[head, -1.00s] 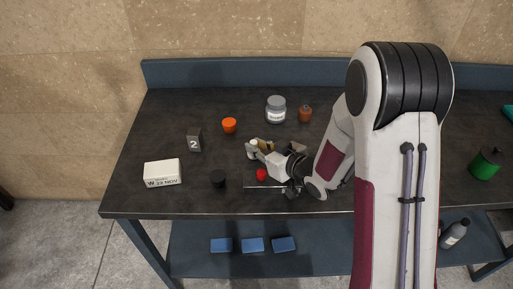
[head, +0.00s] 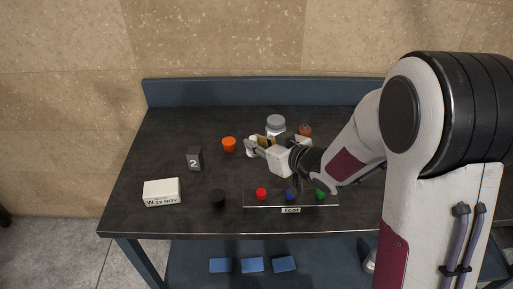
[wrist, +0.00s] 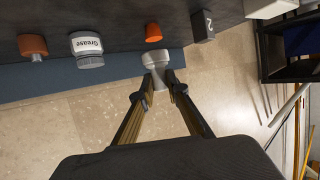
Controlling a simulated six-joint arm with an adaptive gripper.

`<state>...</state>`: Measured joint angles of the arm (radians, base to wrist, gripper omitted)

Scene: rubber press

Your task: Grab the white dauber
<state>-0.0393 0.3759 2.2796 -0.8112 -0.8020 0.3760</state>
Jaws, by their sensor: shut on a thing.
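The white dauber (wrist: 155,60) is between the fingertips of my gripper (wrist: 157,84) in the wrist view. My gripper is shut on it. In the head view my gripper (head: 262,147) is over the middle of the bench, with the white dauber (head: 251,148) at its left end. The fingers partly hide the dauber there. A rack (head: 256,205) at the front edge holds a red dauber (head: 261,194), a blue dauber (head: 291,195) and a green dauber (head: 320,195).
A number 2 block (head: 194,160), a white box (head: 162,192) and a black cylinder (head: 217,198) are on the left.

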